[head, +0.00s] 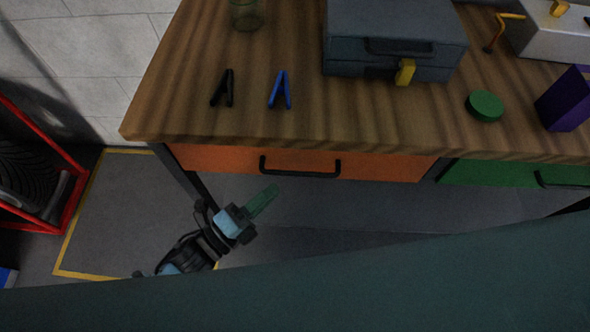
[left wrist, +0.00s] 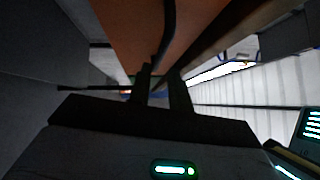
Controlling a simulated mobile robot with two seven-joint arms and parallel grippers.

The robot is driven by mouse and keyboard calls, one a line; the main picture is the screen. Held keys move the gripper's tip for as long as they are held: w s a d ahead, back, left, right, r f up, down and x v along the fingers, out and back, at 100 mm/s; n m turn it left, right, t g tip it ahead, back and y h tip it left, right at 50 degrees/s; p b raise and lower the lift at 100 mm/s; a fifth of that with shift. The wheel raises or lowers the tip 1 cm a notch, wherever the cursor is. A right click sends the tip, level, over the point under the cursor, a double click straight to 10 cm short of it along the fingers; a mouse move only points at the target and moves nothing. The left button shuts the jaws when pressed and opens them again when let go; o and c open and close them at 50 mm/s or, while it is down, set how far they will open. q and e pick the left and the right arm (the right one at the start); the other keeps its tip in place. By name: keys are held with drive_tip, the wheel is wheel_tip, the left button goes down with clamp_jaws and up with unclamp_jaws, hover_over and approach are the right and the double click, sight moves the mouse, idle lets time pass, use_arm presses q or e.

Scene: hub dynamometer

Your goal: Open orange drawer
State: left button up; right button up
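The orange drawer (head: 220,159) is under the front edge of the wooden workbench and looks shut. Its black bar handle (head: 300,174) runs across its front. My left gripper (head: 268,194) is in front of and below the drawer, slightly left of the handle's middle, and looks apart from it in the head view. In the left wrist view the two dark fingers (left wrist: 161,88) are parted with nothing seen between them. The orange front (left wrist: 130,28) and the dark handle (left wrist: 169,30) show beyond the fingertips. My right gripper is not in view.
A green drawer (head: 510,174) is to the right. On the wooden workbench (head: 160,100) are a grey toolbox (head: 385,25), black and blue clips (head: 280,90), a green disc (head: 485,105) and a purple block (head: 566,102). A red-framed rack (head: 72,195) stands at left.

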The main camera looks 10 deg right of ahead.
sight(295, 172)
use_arm(q)
drive_tip(key=shift+x, duration=3.85)
clamp_jaws()
